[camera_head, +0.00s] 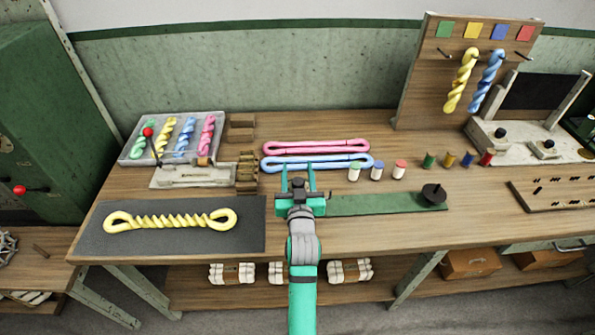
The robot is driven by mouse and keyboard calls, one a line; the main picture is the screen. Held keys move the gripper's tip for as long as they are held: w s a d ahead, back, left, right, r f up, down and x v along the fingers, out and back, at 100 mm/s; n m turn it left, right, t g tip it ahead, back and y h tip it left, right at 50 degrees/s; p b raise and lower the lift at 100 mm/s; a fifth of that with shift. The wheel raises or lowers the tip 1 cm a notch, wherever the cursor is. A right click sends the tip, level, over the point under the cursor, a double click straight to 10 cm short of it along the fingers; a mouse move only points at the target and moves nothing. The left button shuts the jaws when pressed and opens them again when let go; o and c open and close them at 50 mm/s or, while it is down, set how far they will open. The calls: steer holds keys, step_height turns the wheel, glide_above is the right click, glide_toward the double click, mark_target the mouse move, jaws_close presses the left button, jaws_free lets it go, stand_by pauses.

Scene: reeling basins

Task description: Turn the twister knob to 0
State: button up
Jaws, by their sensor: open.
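My gripper (298,172) is at mid-table with its two teal fingers apart and nothing visible between them. It points away from me, just in front of the blue looped skein. A pale machine (483,133) stands at the right with upright posts. A round black piece (433,193) with a short stem sits at the right end of a green strip (375,203).
A yellow twisted skein (170,221) lies on a dark mat (95,238) at left. Pink (315,146) and blue (315,162) skeins lie behind my gripper. Several small spools stand between it and the machine. A wooden rack (422,90) with hanging skeins rises behind.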

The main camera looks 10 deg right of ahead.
steer(key=c, duration=1)
steer(key=shift+c, duration=0.2)
